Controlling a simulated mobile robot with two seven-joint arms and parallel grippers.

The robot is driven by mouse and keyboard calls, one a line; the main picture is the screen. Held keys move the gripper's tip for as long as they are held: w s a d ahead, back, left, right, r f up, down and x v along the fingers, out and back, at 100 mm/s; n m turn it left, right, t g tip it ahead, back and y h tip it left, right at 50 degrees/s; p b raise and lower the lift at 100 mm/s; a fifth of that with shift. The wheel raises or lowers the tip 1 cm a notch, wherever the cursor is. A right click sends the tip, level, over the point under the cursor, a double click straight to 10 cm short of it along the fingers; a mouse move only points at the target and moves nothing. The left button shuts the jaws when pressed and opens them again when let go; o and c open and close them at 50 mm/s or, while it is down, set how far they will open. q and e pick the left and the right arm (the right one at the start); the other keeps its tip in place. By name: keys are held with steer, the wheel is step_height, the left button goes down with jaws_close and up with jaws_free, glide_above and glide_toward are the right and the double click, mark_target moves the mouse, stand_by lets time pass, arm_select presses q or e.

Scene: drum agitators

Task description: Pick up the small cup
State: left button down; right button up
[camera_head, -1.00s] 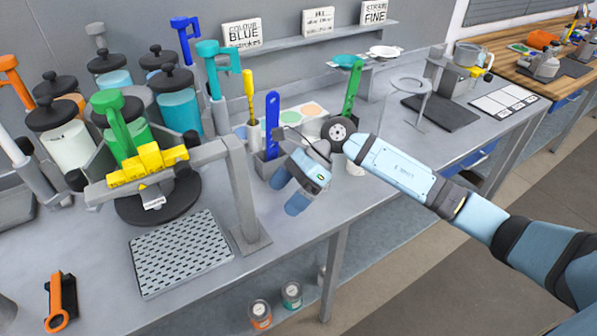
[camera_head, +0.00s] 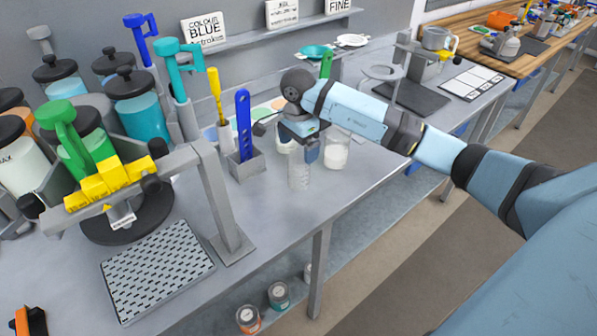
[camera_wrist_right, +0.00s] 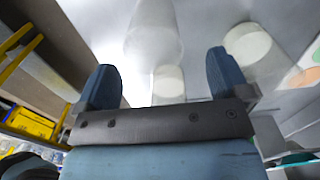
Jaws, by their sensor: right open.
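Three small cups stand together on the grey bench. A clear, empty-looking cup (camera_head: 299,177) is nearest the front edge, a cup with white contents (camera_head: 337,153) is to its right, and another pale cup (camera_head: 284,146) is partly hidden behind my right gripper (camera_head: 307,150). The right gripper is open and points down among them. In the right wrist view its fingers (camera_wrist_right: 163,70) are apart, with a whitish cup (camera_wrist_right: 168,83) showing between them. A translucent cup (camera_wrist_right: 153,35) and a white-filled cup (camera_wrist_right: 247,43) show beyond. I cannot tell which is the small cup. My left gripper is out of view.
A grey holder (camera_head: 247,166) with a blue-handled tool stands left of the cups. Further left are a grey post (camera_head: 215,195), a perforated plate (camera_head: 158,270) and lidded jars. The bench front is clear.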

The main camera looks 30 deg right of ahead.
mark_target(299, 163)
steer(key=shift+s+a+f+p, duration=0.1)
steer(key=shift+f+p, duration=0.1)
steer(key=shift+f, duration=0.7)
steer(key=shift+s+f+p, duration=0.15)
steer(key=shift+f+p, duration=0.05)
steer(key=shift+f, duration=0.7)
steer(key=shift+s+a+f+p, duration=0.1)
steer(key=shift+f+p, duration=0.1)
steer(key=shift+f, duration=0.7)
steer(key=c, duration=1)
